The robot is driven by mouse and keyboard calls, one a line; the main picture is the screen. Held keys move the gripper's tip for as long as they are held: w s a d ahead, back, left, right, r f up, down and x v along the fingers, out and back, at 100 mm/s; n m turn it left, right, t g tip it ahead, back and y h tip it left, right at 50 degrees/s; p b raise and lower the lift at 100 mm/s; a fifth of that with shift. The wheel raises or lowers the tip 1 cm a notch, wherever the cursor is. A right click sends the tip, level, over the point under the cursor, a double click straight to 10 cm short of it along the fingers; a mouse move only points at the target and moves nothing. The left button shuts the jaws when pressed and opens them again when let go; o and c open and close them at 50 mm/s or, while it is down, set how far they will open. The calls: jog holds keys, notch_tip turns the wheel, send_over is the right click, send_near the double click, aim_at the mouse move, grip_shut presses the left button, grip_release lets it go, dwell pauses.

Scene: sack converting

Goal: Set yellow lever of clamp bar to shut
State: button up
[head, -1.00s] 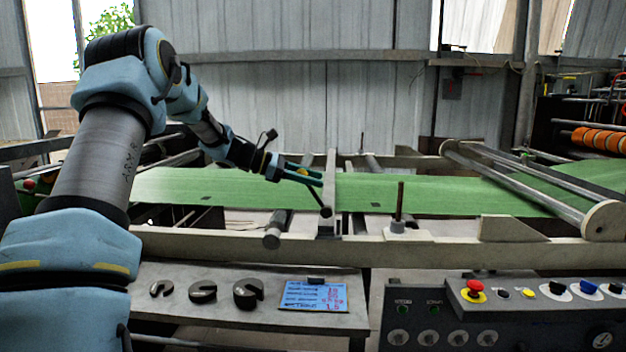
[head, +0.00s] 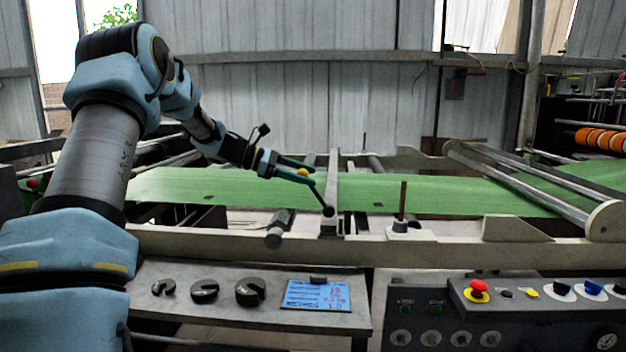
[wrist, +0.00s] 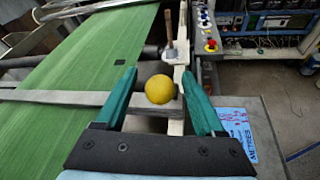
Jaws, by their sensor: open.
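The lever's yellow ball knob (head: 303,172) sits at the top of a thin dark rod, which slants down right to a dark pivot (head: 328,211) at the near end of the pale clamp bar (head: 333,178). The bar lies across the green web (head: 430,190). My gripper (head: 315,177) is open around the knob. In the wrist view the yellow knob (wrist: 160,89) shows between the two green fingers (wrist: 158,72), with a gap on both sides. The knob hides the rod there.
A pale frame rail (head: 200,240) runs in front of the web. An upright rod on a pale base (head: 403,210) stands right of the clamp bar. A shelf (head: 165,315) holds dark slotted weights and a blue card (head: 317,296). A control panel (head: 500,325) is at lower right.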

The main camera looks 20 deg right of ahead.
jog(key=b+v, duration=0.1)
jog(key=v, duration=0.7)
jog(key=shift+a, duration=0.1)
jog(key=s+a+f+m+t+y+p, duration=0.1)
jog(key=s+a+f+m+y, duration=0.5)
jog(key=s+a, duration=0.6)
jog(key=s+a+f+m+t+y+p, duration=0.2)
jog(key=s+a+f+m+t+y, duration=0.2)
jog(key=s+a, duration=0.9)
notch_tip(320, 180, down, 5)
jog(key=s+m+y, duration=0.1)
jog(key=m+y, duration=0.2)
jog(key=shift+a+y, duration=0.25)
jog(key=shift+y, duration=0.05)
jog(key=shift+w, duration=0.1)
